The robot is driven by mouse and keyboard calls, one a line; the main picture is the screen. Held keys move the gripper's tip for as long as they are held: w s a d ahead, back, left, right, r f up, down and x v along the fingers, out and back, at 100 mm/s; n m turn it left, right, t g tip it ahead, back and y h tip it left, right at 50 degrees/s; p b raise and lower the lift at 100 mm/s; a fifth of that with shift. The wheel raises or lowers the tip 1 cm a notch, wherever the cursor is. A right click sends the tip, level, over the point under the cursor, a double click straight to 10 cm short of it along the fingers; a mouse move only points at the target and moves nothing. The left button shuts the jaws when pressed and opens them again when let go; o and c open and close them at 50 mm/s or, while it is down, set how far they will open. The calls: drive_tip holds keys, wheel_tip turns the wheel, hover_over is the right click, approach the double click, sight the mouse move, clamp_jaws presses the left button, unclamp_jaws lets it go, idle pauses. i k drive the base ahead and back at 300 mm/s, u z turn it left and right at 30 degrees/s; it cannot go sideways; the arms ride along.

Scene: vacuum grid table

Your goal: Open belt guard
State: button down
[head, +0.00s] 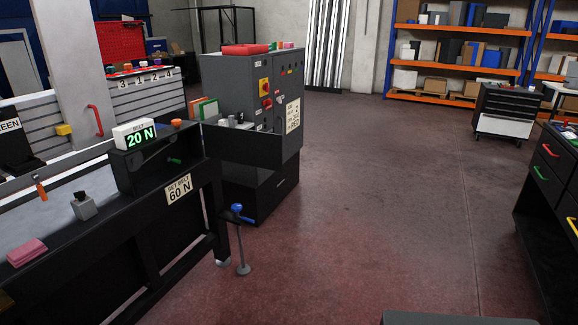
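A black housing (150,172) sits at the right end of the table on the left. It has a small green handle (174,161) on its front, and may be the belt guard, though no label says so. I cannot tell whether it is open. A white display (135,133) on top of it reads "BELT 20 N". A sign (179,189) below reads "SET BELT 60 N". A blue handle (241,213) stands on a thin post beside the table. My gripper is not in view.
A grey control cabinet (245,95) with red and yellow switches stands behind the housing. A black drawer unit (551,185) stands at the right edge. The floor between is clear.

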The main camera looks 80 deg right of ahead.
sight(261, 149)
drive_tip(key=z, duration=0.55)
drive_tip(key=k, duration=0.75)
drive_tip(key=z, duration=0.6)
drive_tip(key=i, duration=1)
